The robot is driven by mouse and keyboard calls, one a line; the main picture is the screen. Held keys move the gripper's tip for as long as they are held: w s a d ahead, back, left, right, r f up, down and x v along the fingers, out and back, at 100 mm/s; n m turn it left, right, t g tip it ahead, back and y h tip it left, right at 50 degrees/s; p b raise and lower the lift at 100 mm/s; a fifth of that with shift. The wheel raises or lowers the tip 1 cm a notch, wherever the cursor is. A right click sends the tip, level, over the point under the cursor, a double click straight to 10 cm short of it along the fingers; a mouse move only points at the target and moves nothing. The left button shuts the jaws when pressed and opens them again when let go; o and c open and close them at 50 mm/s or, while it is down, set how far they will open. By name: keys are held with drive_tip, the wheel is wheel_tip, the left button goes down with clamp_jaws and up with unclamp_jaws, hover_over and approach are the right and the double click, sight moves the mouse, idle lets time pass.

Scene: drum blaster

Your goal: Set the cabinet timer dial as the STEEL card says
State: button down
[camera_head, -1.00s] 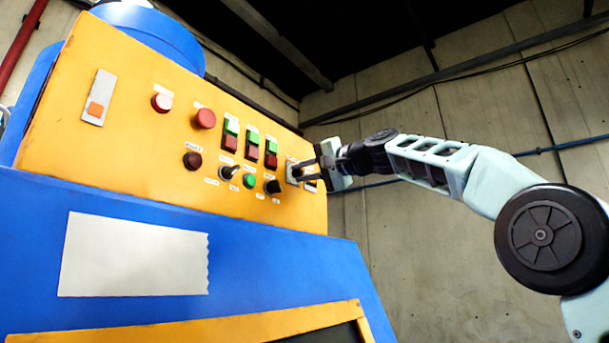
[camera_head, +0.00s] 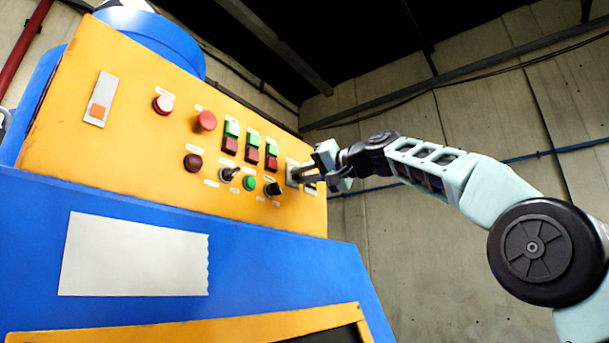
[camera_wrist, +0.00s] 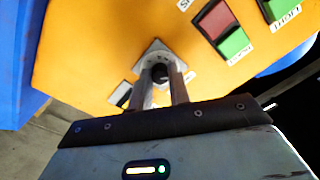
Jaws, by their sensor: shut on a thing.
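The timer dial (camera_wrist: 159,71) is a dark knob on a light round scale with a pale square plate (camera_wrist: 148,52). It sits at the right end of the yellow panel (camera_head: 110,150). My gripper (camera_wrist: 163,78) has its two fingers on either side of the knob and is shut on it; in the head view my gripper (camera_head: 299,176) reaches the panel from the right. The fingers and palm hide part of the dial, and I cannot read its setting. A blank-looking whitish sheet (camera_head: 134,254) is on the blue front; I see no readable STEEL card.
Left of the dial are a black knob (camera_head: 272,189), a green button (camera_head: 249,183), a selector switch (camera_head: 229,174) and red-green switches (camera_head: 252,147). A red mushroom button (camera_head: 206,120) is farther left. Free space lies right of the panel.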

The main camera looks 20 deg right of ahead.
drive_tip(key=shift+f, duration=0.15)
drive_tip(key=c, duration=1.3)
unclamp_jaws()
drive_tip(key=b+v, duration=0.8)
drive_tip(key=v, duration=0.9)
drive_tip(key=shift+s+r, duration=0.15)
drive_tip(key=shift+r, duration=0.1)
drive_tip(key=shift+d, duration=0.15)
